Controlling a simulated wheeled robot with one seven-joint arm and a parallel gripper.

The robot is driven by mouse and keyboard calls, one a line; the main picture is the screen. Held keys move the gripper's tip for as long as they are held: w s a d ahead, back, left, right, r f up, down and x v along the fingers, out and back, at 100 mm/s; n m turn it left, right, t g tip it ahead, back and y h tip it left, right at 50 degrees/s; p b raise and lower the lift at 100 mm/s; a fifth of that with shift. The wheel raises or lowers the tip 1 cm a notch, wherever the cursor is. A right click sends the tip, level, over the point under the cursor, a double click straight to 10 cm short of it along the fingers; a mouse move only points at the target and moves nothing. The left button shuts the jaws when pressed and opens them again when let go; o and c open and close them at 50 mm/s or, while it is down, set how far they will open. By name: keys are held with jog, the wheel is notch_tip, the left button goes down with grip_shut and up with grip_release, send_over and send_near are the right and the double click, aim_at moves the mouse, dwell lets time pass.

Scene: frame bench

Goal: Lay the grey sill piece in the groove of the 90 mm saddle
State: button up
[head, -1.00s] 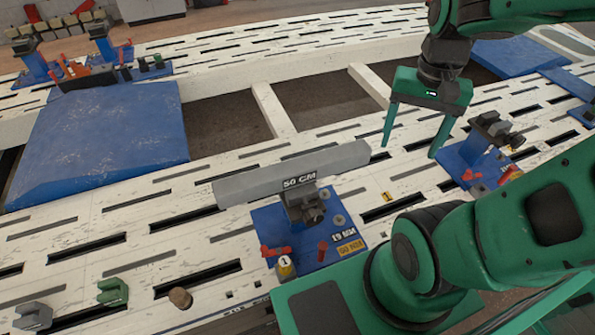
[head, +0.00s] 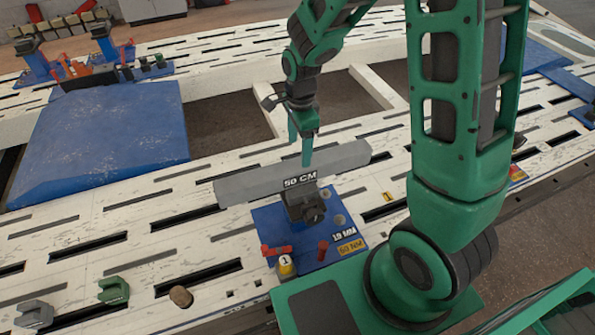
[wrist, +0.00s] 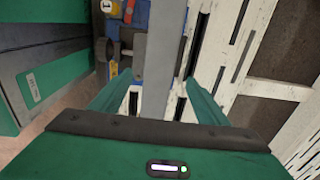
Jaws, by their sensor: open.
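The grey sill piece (head: 235,186) is a long bar lying behind a dark clamp on a blue plate, with a "50 CM" label at its middle. In the wrist view the bar (wrist: 166,60) runs up the picture between my open fingers. My gripper (head: 306,160) is over the bar's middle, its fingers apart and pointing down; the head view does not show clearly whether they touch it. A green notched block (head: 113,290) and a grey notched block (head: 35,315) stand at the lower left. I cannot read a 90 mm mark on either.
The blue plate (head: 262,225) carries a dark clamp (head: 305,205), red levers and a yellow label. A brown round plug (head: 181,296) lies right of the green block. A large blue pad (head: 100,140) is at the left. The slotted white bench between is mostly clear.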

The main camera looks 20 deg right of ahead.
aim_at(297, 163)
notch_tip(297, 163, down, 4)
jog(key=shift+r, duration=0.1)
jog(key=shift+w+a+f, duration=0.1)
jog(key=shift+a+f, duration=0.05)
jog(key=shift+f, duration=1.15)
jog(key=shift+a+f, duration=0.15)
jog(key=shift+f, duration=1.15)
jog(key=shift+c, duration=0.6)
jog(key=shift+w, duration=0.1)
grip_shut()
